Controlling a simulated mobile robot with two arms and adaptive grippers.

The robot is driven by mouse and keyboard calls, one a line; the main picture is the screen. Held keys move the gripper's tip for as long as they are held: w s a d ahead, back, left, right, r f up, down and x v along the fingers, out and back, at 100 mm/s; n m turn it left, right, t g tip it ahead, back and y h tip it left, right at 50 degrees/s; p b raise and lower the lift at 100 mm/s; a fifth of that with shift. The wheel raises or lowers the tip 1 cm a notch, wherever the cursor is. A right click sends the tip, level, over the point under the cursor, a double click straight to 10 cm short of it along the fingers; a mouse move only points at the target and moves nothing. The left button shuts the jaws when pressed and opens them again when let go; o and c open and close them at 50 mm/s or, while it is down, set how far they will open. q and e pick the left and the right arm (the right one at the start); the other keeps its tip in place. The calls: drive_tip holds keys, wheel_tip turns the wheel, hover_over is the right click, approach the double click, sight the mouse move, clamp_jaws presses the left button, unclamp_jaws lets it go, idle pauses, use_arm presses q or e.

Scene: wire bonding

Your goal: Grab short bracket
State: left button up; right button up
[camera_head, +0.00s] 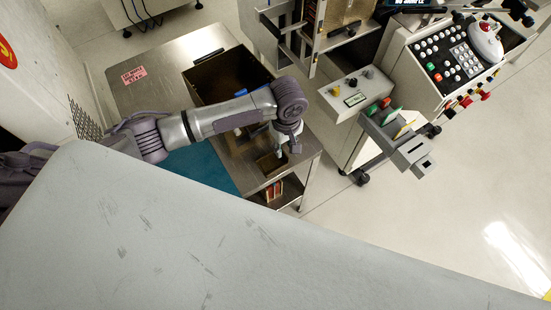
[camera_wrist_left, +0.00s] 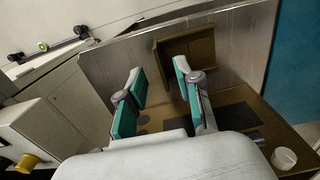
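I cannot make out a short bracket for certain in either view. My left gripper (camera_head: 287,143) is over the right end of the metal cart in the head view, seen from above and partly hidden by its own wrist. In the left wrist view my left gripper (camera_wrist_left: 157,82) has its teal-padded fingers apart, with nothing between them. A small brown open-topped bin (camera_wrist_left: 187,52) lies beyond the fingertips; it also shows in the head view (camera_head: 268,163), close to the gripper. My right gripper is not in view.
The metal cart (camera_head: 150,62) carries a large dark bin (camera_head: 213,74) behind my arm and a teal mat (camera_head: 200,164) in front. A grey box with knobs (camera_head: 356,92) and a control console (camera_head: 450,60) stand to the right. Open floor lies at the lower right.

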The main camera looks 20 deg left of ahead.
sight(284, 152)
use_arm(q)
wheel_tip(284, 152, down, 3)
drive_tip(key=shift+a+r, duration=0.1)
drive_tip(key=shift+r, duration=0.05)
drive_tip(key=shift+f, duration=0.45)
clamp_jaws()
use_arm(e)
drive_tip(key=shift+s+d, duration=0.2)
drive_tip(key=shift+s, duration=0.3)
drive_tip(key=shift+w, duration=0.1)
